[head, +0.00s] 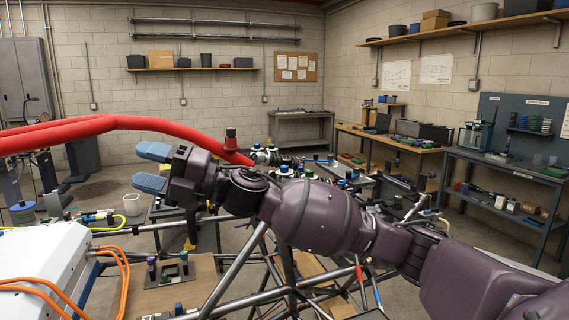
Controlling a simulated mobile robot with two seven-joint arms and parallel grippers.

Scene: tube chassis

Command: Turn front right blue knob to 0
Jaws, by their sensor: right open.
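My right arm crosses the view from the lower right. Its gripper (147,167) points left, with two blue finger pads spread apart and nothing between them. The gripper is well apart from these knobs. I cannot tell which is the front right one, and no readable scale shows. My arm hides part of the chassis. My left gripper is not in view.
A thick red tube (100,124) runs from the left edge above my gripper. A white box (45,265) with orange cables stands at lower left. Metal tubes (240,268) cross below my arm. Workbenches line the right wall; open floor lies before them.

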